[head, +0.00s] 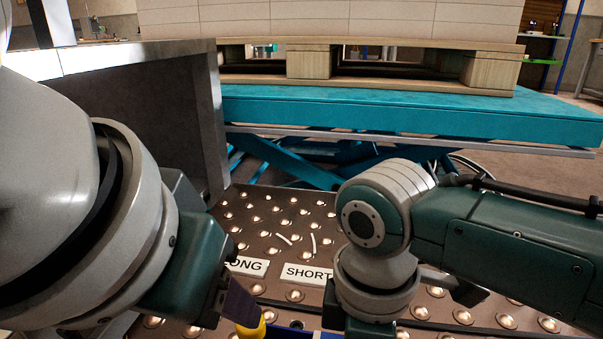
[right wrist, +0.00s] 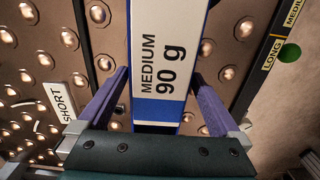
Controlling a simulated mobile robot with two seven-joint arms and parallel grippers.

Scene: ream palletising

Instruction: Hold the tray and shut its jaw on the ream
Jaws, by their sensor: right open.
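The ream (right wrist: 160,60) is white and blue with "MEDIUM 90 g" printed on it. In the right wrist view it lies between the two purple fingers of my right gripper (right wrist: 160,80), which is open, with a gap visible on either side. In the head view the right gripper's fingers are below the picture edge. My left gripper (head: 243,306) shows one purple finger at the bottom of the head view, beside a small yellow part (head: 251,328); its opening is hidden. I cannot make out the tray or its jaw clearly.
The ball-studded table (head: 270,215) carries a "LONG" label (head: 247,266) and a "SHORT" label (head: 307,274). A grey metal panel (head: 209,125) stands at the left. Behind, a teal lift table (head: 420,115) bears a wooden pallet (head: 308,62) with stacked pale blocks (head: 330,18).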

